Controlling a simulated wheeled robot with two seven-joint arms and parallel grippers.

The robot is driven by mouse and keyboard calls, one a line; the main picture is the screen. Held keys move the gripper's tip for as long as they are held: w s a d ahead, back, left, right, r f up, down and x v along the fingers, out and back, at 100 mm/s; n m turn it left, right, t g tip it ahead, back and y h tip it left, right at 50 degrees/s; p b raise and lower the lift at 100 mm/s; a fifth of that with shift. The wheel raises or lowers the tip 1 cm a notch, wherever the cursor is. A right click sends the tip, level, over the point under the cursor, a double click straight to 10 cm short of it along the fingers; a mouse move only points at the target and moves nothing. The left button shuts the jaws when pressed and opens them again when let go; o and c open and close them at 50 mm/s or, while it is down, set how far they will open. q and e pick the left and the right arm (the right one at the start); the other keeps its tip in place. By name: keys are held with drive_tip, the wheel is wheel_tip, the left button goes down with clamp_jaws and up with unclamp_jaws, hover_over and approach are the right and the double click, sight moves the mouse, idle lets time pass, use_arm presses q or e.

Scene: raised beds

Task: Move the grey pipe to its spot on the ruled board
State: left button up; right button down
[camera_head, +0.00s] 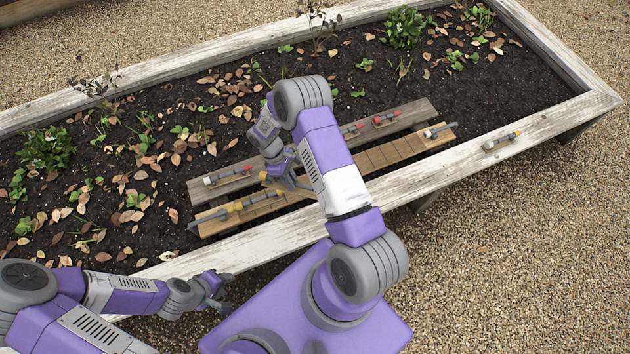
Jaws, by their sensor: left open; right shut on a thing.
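The ruled board (381,157) is a light wooden strip with cross lines, lying on the soil along the bed's near side. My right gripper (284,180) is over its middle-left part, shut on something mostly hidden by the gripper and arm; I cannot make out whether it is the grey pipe. A grey piece with a yellow part (238,206) lies on the board's left end. My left gripper (217,290) is open and empty outside the bed's near edge.
A greyer plank (410,115) lies behind the ruled board, carrying a pale-ended piece (228,175) and red-ended pieces (386,118). A yellow-and-grey piece (501,141) lies on the bed's wooden rim (460,168). Plants and dry leaves cover the soil behind.

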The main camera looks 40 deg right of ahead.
drive_tip(key=w+d+f+n+h+b, duration=0.1)
drive_tip(key=d+f+n, duration=0.1)
drive_tip(key=d+f, duration=0.1)
drive_tip(key=w+d+f+n+t+h+b, duration=0.1)
drive_tip(key=d+f+n, duration=0.2)
drive_tip(key=f, duration=0.1)
drive_tip(key=w+d+f+n+h+b, duration=0.1)
drive_tip(key=d+f+n, duration=0.1)
drive_tip(key=d+f, duration=0.2)
drive_tip(key=shift+d+f+n+t, duration=0.1)
drive_tip(key=shift+f+n+t, duration=0.05)
drive_tip(key=shift+n+t, duration=0.2)
drive_tip(key=shift+f+b, duration=1)
drive_tip(key=shift+f, duration=1.3)
drive_tip(key=shift+r, duration=0.1)
drive_tip(key=c, duration=1.5)
unclamp_jaws()
drive_tip(key=shift+f, duration=0.2)
drive_tip(key=o, duration=0.4)
drive_tip(key=shift+r, duration=0.1)
drive_tip(key=shift+o, duration=0.2)
